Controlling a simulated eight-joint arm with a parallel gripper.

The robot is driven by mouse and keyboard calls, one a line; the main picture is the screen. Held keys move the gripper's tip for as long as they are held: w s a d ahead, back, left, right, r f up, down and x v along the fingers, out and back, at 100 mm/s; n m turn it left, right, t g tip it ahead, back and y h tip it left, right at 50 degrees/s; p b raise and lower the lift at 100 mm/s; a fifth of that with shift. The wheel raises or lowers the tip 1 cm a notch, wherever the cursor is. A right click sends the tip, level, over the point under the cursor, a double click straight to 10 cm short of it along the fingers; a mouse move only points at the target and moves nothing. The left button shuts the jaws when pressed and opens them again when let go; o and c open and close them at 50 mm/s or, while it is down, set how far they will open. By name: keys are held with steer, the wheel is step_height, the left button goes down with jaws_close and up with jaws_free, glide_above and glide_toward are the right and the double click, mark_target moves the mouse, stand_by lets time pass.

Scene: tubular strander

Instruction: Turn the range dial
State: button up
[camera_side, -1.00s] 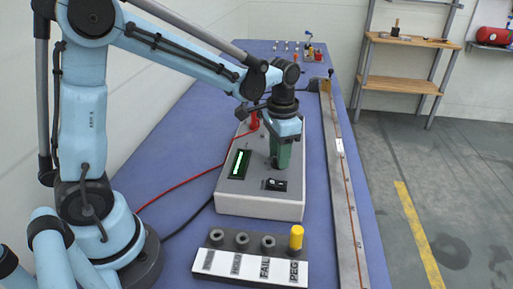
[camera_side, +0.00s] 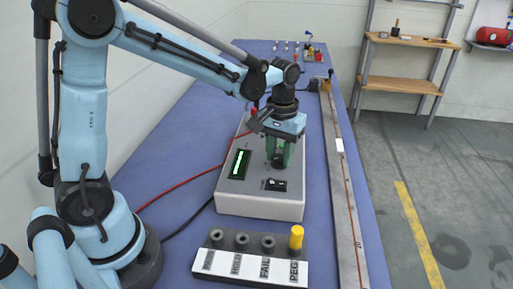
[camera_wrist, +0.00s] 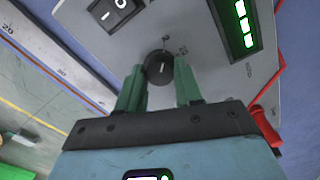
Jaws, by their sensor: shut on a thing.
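The range dial (camera_wrist: 158,67) is a round black knob with a pale mark on the top panel of the grey instrument box (camera_side: 258,207). In the side view the dial (camera_side: 278,161) shows dark between the fingers. My gripper (camera_wrist: 160,80) has green fingers, one on each side of the dial, and is shut on it. In the side view my gripper (camera_side: 279,158) points down onto the box. The far side of the dial is hidden by the fingers in the side view.
The box also carries a lit green display (camera_side: 240,163) and a black rocker switch (camera_side: 275,185). A red lead (camera_side: 172,185) runs left. A labelled rack (camera_side: 250,266) with a yellow peg (camera_side: 296,238) stands in front. A long rail (camera_side: 343,200) lies at right.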

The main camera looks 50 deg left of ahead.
stand_by(0.3)
steer(key=o, duration=1)
steer(key=shift+o, duration=0.2)
step_height(320, 180, up, 12)
stand_by(0.4)
steer(key=m+t, duration=0.2)
steer(key=t, duration=0.1)
glide_toward(277, 158)
step_height(277, 158, up, 2)
steer(key=s, duration=0.2)
steer(key=s+f+m+t, duration=0.1)
steer(key=s+f+t, duration=0.1)
steer(key=s+f+m+t, duration=0.1)
steer(key=s+f+t, duration=0.1)
steer(key=s, duration=0.1)
steer(key=shift+a+f, duration=0.2)
